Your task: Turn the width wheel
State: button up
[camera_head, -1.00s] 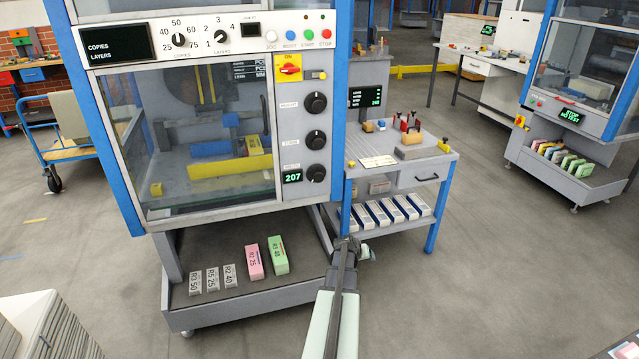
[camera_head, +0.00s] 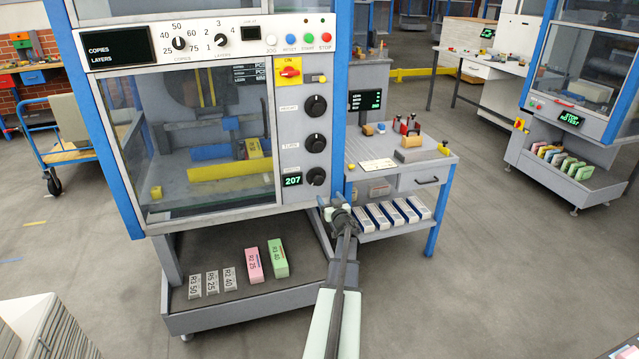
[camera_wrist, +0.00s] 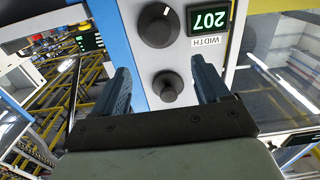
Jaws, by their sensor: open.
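The width wheel (camera_head: 316,176) is the lowest of three black round knobs on the grey panel, beside a green display (camera_head: 292,180) reading 207. In the wrist view the picture is upside down: the wheel (camera_wrist: 158,25) shows at the top with a white mark, next to the 207 display (camera_wrist: 209,17) and the WIDTH label. My gripper (camera_head: 338,205) is open and empty, just below and right of the wheel in the head view. In the wrist view its fingers (camera_wrist: 160,72) stand apart, with a smaller-looking knob (camera_wrist: 168,87) seen between them. I see no contact with the wheel.
A blue machine post (camera_head: 340,100) stands right of the panel. A side table (camera_head: 440,160) with stamps and a shelf of boxes is close to my gripper's right. A lower tray (camera_head: 200,318) holds pink, green and grey blocks. Open floor lies at the right.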

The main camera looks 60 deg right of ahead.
aim_at(319, 181)
jog(key=x, duration=1.4)
jog(key=shift+s, duration=0.1)
jog(key=shift+c, duration=0.3)
jog(key=c, duration=1)
jog(key=shift+o, duration=0.2)
jog(key=shift+a+n, duration=0.1)
jog(key=shift+n, duration=1.2)
jog(key=o, duration=1)
jog(key=shift+a, duration=0.1)
